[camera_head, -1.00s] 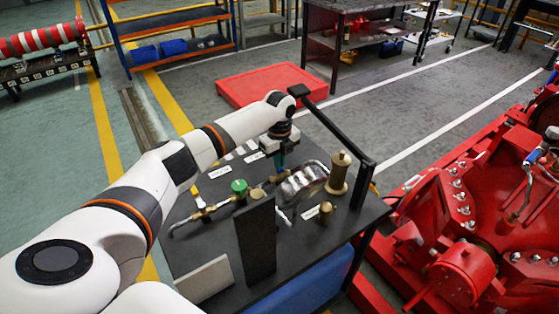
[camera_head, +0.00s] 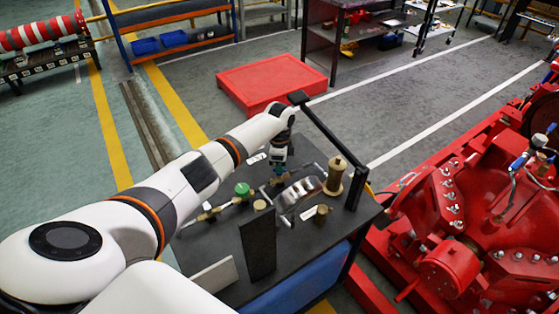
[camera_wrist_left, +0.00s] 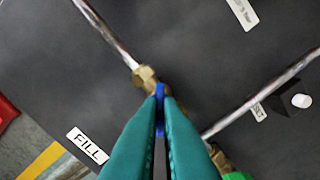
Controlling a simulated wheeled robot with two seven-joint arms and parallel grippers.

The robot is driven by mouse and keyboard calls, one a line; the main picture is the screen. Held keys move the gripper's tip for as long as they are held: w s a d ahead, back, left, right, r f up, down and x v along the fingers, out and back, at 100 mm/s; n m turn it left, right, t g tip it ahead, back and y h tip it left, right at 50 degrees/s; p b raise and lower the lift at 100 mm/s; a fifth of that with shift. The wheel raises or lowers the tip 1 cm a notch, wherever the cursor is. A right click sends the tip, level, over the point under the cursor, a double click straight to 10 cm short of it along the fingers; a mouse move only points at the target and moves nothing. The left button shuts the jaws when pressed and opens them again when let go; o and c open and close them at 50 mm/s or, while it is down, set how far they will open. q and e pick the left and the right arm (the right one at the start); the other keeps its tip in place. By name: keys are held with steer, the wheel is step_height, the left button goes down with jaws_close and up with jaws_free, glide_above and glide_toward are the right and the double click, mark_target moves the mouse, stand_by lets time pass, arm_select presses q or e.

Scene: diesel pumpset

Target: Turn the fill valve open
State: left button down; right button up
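The fill valve is a brass body (camera_wrist_left: 146,76) on a silver pipe, with a blue handle (camera_wrist_left: 160,92). A white FILL label (camera_wrist_left: 87,146) lies left of it in the left wrist view. My left gripper (camera_wrist_left: 160,101) points down with its teal fingers close together, the blue handle between the fingertips. In the head view my left gripper (camera_head: 278,170) is low over the back of the dark bench (camera_head: 215,246), and the handle is mostly hidden by it. My right gripper is not in view.
A green-handled valve (camera_head: 242,189) is close by on the same pipework. A tall brass cylinder (camera_head: 336,176), a black upright plate (camera_head: 258,243) and a black rail (camera_head: 335,135) stand on the bench. Red machinery (camera_head: 460,240) fills the right side.

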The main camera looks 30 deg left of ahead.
arm_select(q)
steer(key=n+p, duration=0.1)
steer(key=n, duration=0.2)
steer(key=shift+r+n+p, duration=0.2)
steer(key=shift+n+p, duration=0.15)
steer(key=shift+n, duration=0.05)
steer(key=shift+w+f+n+p, duration=0.1)
steer(key=shift+n+p, duration=0.55)
steer(key=shift+n, duration=0.95)
steer(key=c, duration=1.6)
jaws_free()
steer(key=shift+r, duration=0.5)
step_height(320, 180, up, 11)
steer(key=b, duration=0.1)
